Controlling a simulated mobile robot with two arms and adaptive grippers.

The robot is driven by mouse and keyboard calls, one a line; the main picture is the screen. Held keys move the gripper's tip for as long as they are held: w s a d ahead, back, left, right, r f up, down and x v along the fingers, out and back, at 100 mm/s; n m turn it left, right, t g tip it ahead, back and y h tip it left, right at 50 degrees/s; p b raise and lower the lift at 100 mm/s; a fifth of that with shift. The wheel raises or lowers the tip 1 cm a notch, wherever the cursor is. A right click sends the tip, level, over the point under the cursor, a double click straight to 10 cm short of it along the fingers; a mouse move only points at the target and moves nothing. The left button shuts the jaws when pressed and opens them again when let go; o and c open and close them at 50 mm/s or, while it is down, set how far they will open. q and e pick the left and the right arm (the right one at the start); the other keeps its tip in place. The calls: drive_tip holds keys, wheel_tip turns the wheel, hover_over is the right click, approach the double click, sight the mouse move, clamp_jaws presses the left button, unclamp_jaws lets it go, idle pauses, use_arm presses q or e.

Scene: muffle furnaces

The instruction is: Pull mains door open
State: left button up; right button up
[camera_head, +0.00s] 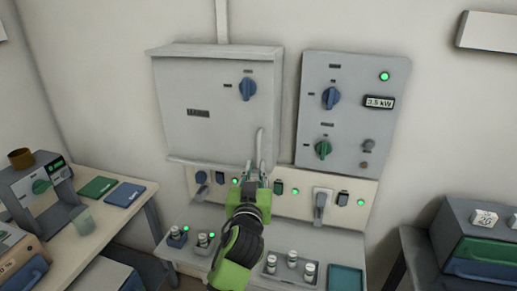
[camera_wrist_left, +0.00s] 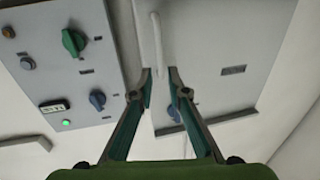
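The mains door (camera_head: 205,130) is the front of the grey wall cabinet at the back left, and it looks closed. It has a blue knob (camera_head: 247,88), a dark label and a pale upright bar handle (camera_head: 260,148) near its lower right edge. In the left wrist view the handle (camera_wrist_left: 157,35) runs up from between the fingertips. My left gripper (camera_head: 257,178) is at the handle's lower end. Its fingers (camera_wrist_left: 160,76) are apart, with a gap around the handle's end; I cannot tell if they touch it. My right gripper is not in view.
A grey control panel (camera_head: 350,120) with knobs, a green light and a 3.5 kW display is right of the cabinet. Below are sockets and a bench (camera_head: 205,225) with small jars in trays. Side tables hold a device (camera_head: 42,190) at left and drawers (camera_head: 480,235) at right.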

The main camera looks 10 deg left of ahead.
sight(258, 151)
use_arm(q)
drive_tip(key=w, duration=0.3)
drive_tip(key=w+a+p, duration=0.1)
drive_tip(key=w, duration=0.3)
drive_tip(key=w+p, duration=0.1)
drive_tip(key=w, duration=0.3)
drive_tip(key=shift+a, duration=0.4)
clamp_jaws()
